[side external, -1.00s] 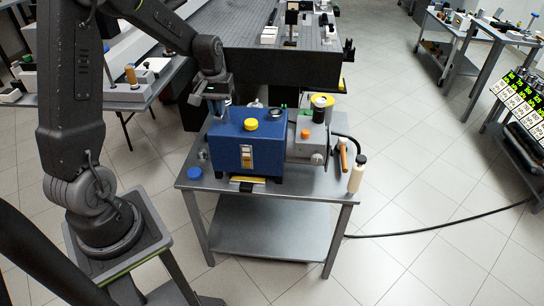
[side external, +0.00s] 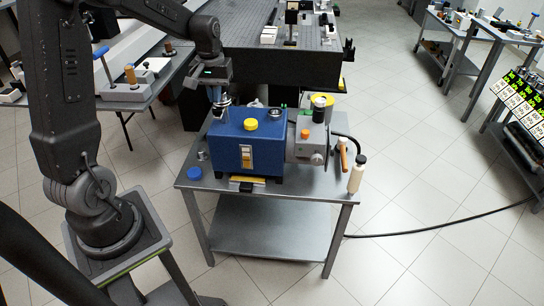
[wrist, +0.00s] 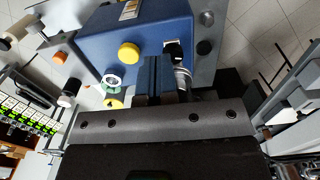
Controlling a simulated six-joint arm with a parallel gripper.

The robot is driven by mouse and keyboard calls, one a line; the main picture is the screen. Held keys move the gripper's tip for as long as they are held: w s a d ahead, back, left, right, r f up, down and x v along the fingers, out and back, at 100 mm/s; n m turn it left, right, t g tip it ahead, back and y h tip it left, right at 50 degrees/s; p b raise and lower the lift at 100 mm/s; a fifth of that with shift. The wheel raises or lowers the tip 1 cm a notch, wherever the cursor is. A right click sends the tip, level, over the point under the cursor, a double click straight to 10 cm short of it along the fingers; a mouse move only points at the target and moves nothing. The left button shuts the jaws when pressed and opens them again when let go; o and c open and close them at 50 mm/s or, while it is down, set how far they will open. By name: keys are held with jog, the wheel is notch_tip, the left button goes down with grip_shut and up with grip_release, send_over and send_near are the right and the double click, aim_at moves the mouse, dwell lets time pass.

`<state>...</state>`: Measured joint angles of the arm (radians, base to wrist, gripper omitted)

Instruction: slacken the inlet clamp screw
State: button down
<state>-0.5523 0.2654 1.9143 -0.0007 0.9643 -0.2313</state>
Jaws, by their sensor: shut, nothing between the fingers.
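A blue pump body (side external: 232,150) stands on a grey metal table. It also fills the upper middle of the wrist view (wrist: 100,30). A silver fitting (side external: 222,101) rises at its back left corner, and shows in the wrist view (wrist: 182,78) as a metal piece beside a dark part. I take it for the inlet with its clamp; the screw itself is too small to make out. My gripper (side external: 217,95) is shut and empty, pointing down just above this fitting. In the wrist view its dark fingers (wrist: 160,72) are beside the fitting; contact cannot be told.
A yellow cap (side external: 251,124) is on top of the pump. A grey motor housing (side external: 306,146) with an orange button adjoins it on the right. A white bottle (side external: 357,174) and a blue disc (side external: 194,174) are on the table. A dark optical bench (side external: 268,55) stands behind.

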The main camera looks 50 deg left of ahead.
jog(key=shift+r, duration=0.2)
notch_tip(320, 180, down, 6)
jog(key=s+a, duration=0.1)
jog(key=shift+a+f, duration=0.15)
jog(key=shift+f, duration=0.05)
dwell(0.7)
dwell(0.4)
jog(key=shift+w+d, duration=0.2)
jog(key=shift+w, duration=0.1)
dwell(0.5)
jog(key=shift+s+d, duration=0.15)
notch_tip(320, 180, up, 6)
jog(key=shift+r, duration=0.15)
dwell(0.6)
